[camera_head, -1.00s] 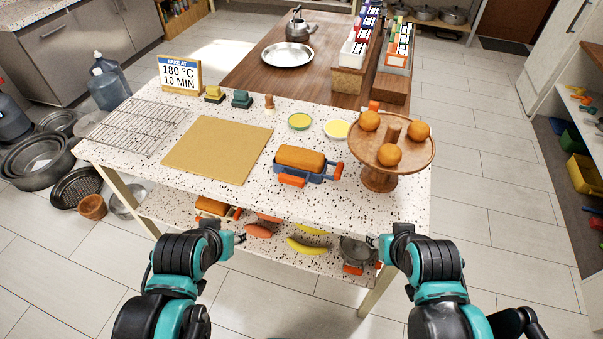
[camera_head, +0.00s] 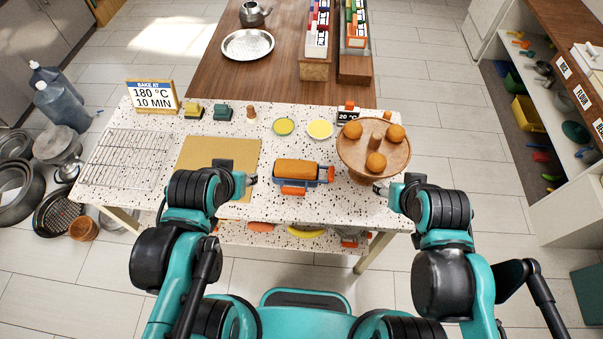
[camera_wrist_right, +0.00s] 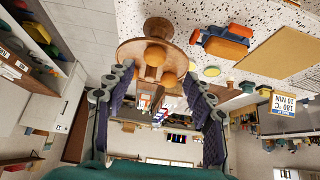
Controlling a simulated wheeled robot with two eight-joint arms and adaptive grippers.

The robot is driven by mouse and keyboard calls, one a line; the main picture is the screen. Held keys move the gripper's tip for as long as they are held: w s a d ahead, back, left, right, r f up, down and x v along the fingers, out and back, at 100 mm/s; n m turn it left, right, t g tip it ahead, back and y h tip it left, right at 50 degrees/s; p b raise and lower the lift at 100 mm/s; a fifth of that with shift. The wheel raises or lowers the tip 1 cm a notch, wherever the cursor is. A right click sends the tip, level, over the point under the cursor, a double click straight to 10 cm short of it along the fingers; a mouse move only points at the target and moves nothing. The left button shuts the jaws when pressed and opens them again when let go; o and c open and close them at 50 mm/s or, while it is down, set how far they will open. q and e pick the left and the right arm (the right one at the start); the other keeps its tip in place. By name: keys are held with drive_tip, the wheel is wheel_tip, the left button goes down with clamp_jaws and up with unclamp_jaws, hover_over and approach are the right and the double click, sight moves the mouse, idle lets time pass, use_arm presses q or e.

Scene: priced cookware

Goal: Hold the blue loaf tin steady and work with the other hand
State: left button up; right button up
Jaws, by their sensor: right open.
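The blue loaf tin (camera_head: 314,184) stands on the speckled table with a browned loaf (camera_head: 297,168) in it and orange handles at its front and right end. It also shows near the top of the right wrist view (camera_wrist_right: 212,33). My left gripper (camera_head: 250,180) is left of the tin, apart from it; its fingers are too small to judge. My right gripper (camera_head: 381,188) is right of the tin, by the front of the wooden stand. In the right wrist view its fingers (camera_wrist_right: 158,76) are spread, with nothing held between them.
The wooden stand (camera_head: 350,160) with three round orange buns is close to my right gripper. A tan board (camera_head: 245,150), a wire rack (camera_head: 125,158), a sign (camera_head: 152,97) and two small round dishes (camera_head: 320,129) share the table. Clear tabletop lies in front of the tin.

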drive_tip(key=o, duration=0.5)
drive_tip(key=shift+w+a+n, duration=0.2)
drive_tip(key=shift+w+n, duration=0.1)
drive_tip(key=shift+o, duration=0.4)
drive_tip(key=w+a+f+n+g+b, duration=0.1)
drive_tip(key=w+a+n+g+b, duration=0.1)
drive_tip(key=w+n+b, duration=0.2)
drive_tip(key=shift+w+a+f, duration=0.2)
drive_tip(key=shift+w+f, duration=0.2)
drive_tip(key=shift+w, duration=0.25)
drive_tip(key=n+g+h+b, duration=0.3)
drive_tip(key=n+g+b, duration=0.1)
drive_tip(key=n+b, duration=0.4)
hover_over(315, 166)
drive_tip(key=s+d, duration=0.3)
drive_tip(key=d, duration=0.2)
wheel_tip(315, 166, down, 13)
drive_tip(key=n, duration=0.1)
drive_tip(key=w+a+f+n, duration=0.1)
drive_tip(key=a+f, duration=0.1)
drive_tip(key=f, duration=0.1)
drive_tip(key=w+a+f+n+h+b, duration=0.1)
drive_tip(key=a+f, duration=0.1)
drive_tip(key=f, duration=0.1)
drive_tip(key=w+a+f+n+g+b, duration=0.1)
drive_tip(key=a+f+n, duration=0.1)
drive_tip(key=f, duration=0.2)
drive_tip(key=shift+h, duration=0.3)
drive_tip(key=shift+b+x, duration=2.1)
drive_tip(key=shift+x, duration=1.8)
